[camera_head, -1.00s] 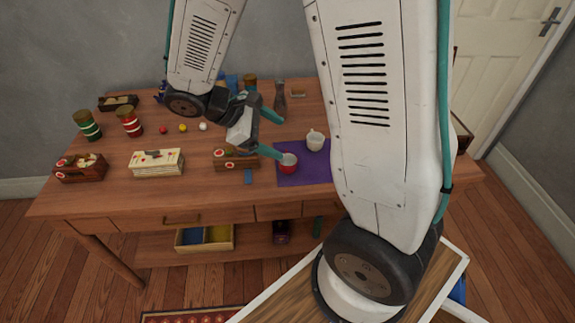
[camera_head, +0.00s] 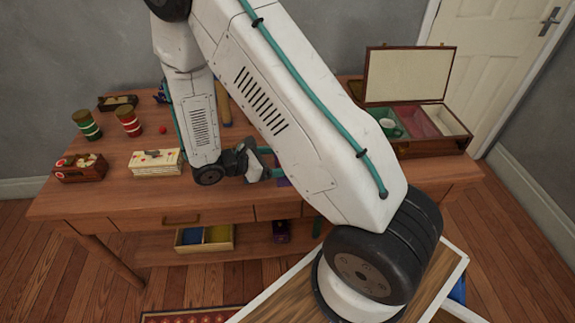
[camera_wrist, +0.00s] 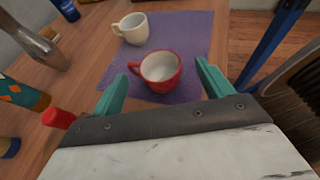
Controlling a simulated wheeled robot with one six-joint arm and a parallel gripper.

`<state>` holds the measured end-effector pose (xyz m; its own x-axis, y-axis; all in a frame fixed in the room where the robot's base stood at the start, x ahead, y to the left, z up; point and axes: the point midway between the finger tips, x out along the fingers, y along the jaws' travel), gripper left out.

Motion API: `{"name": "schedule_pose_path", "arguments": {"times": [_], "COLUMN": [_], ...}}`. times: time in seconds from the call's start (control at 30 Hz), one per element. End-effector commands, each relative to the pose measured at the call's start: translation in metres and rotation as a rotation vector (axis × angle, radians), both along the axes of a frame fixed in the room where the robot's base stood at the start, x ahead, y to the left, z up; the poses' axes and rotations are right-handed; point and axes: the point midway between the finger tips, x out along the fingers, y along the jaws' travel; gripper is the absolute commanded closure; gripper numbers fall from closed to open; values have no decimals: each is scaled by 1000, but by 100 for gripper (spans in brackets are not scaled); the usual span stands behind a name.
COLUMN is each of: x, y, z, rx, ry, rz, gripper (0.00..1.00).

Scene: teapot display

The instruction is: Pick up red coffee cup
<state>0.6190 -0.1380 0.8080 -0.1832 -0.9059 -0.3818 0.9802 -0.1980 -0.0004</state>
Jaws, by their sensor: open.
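The red coffee cup (camera_wrist: 161,72), white inside, stands upright on a purple mat (camera_wrist: 196,40) in the wrist view. In the head view, my arm hides both cups and most of the mat; only a sliver of purple shows beside my gripper (camera_head: 275,174).
A wooden box with a raised lid (camera_head: 432,143) holds a green cup at the table's right. Two striped jars, a drawer-like box and a pale box (camera_head: 155,162) stand on the left. In the wrist view, a red-capped thing (camera_wrist: 58,118) lies left of my gripper.

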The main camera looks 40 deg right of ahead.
Motion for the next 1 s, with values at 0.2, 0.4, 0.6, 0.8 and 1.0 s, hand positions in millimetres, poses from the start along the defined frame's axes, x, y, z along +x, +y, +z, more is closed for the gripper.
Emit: {"name": "schedule_pose_path", "arguments": {"times": [0.2,0.4,0.6,0.8,1.0], "x": [-4,-5,-4,-4,-4], "y": [-24,-26,-26,-26,-25], "z": [-10,-11,-11,-11,-7], "rx": [1,1,1,1,1], "ry": [1,-1,-1,-1,-2], "rz": [-2,-1,-1,-1,-1], "gripper": [21,21,60,70,70]}}
